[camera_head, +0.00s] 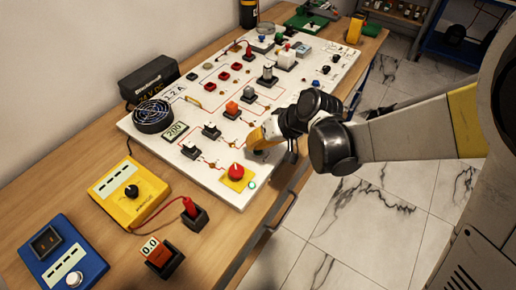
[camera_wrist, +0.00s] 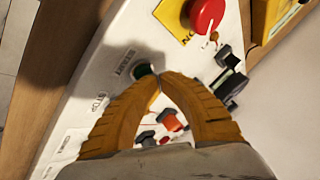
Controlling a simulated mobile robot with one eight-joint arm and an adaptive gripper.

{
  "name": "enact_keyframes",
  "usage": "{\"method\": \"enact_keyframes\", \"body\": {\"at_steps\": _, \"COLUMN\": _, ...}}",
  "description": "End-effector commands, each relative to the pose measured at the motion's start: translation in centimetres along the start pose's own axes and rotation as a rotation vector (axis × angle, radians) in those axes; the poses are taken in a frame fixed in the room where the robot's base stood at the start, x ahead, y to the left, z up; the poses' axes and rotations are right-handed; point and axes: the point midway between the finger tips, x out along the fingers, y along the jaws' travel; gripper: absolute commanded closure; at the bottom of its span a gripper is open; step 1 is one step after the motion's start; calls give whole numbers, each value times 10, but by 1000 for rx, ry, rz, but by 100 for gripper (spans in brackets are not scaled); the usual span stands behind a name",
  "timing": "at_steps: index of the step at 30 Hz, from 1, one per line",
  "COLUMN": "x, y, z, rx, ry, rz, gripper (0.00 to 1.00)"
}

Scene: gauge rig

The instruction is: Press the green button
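My gripper (camera_wrist: 158,80) is shut, its two orange-brown fingertips together with nothing seen between them. In the wrist view a dark green round button (camera_wrist: 143,69) shows right by the tips, on the white panel (camera_wrist: 112,40) near its edge; the fingers partly cover it. I cannot tell whether the tips touch it. In the head view my gripper (camera_head: 257,140) is low over the panel's front edge and hides that spot. A small green round spot (camera_head: 252,185) shows at the panel's near corner; I cannot tell whether it is a button or a lamp.
A red mushroom button (camera_head: 236,171) on a yellow plate stands close to my gripper. Black, orange and red switches (camera_head: 232,108) stick up across the panel. A yellow meter (camera_head: 130,191) and a blue box (camera_head: 64,255) sit on the wooden table (camera_head: 222,240). Open floor lies right.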

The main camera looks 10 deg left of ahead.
Motion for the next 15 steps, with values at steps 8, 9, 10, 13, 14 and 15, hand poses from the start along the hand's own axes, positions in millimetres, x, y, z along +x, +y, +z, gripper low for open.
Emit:
{"method": "enact_keyframes", "body": {"at_steps": 8, "x": 0, "y": 0, "z": 0, "rx": 0, "ry": -1, "rz": 0, "gripper": 100}}
{"method": "enact_keyframes", "body": {"at_steps": 9, "x": 0, "y": 0, "z": 0, "rx": 0, "ry": -1, "rz": 0, "gripper": 100}}
{"method": "enact_keyframes", "body": {"at_steps": 10, "x": -1, "y": 0, "z": 0, "rx": 0, "ry": -1, "rz": 0, "gripper": 100}}
{"method": "enact_keyframes", "body": {"at_steps": 13, "x": -4, "y": -2, "z": -2, "rx": 0, "ry": -1, "rz": 0, "gripper": 100}}
{"method": "enact_keyframes", "body": {"at_steps": 14, "x": -5, "y": -3, "z": -2, "rx": 0, "ry": -1, "rz": 0, "gripper": 100}}
{"method": "enact_keyframes", "body": {"at_steps": 15, "x": -7, "y": -4, "z": -4, "rx": 0, "ry": -1, "rz": 0, "gripper": 100}}
